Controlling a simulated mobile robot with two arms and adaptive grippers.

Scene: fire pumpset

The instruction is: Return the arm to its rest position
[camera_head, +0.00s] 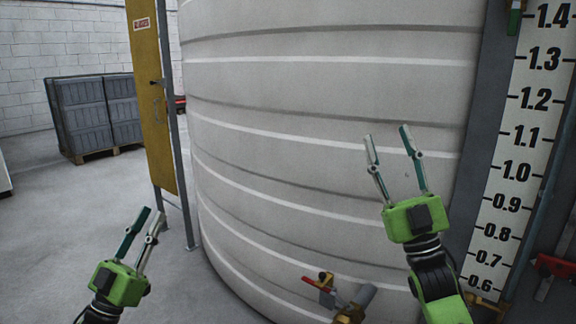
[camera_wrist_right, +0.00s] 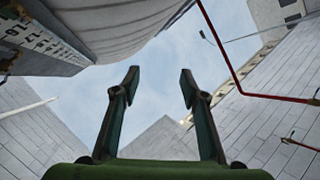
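My right gripper (camera_head: 389,134) is raised in front of the large pale ribbed tank (camera_head: 320,120), fingers pointing up. Its fingers are apart with nothing between them. The right wrist view shows the same open, empty fingers (camera_wrist_right: 159,80) against the sky. My left gripper (camera_head: 151,218) is at the lower left over the grey floor. Its fingers are apart and empty, pointing up and slightly right.
A white level scale (camera_head: 518,170) with black numbers stands right of the tank. A valve with a red handle (camera_head: 318,285) is at the tank's lower front. A yellow panel (camera_head: 150,95) and stacked grey crates (camera_head: 98,113) are at left. Floor there is clear.

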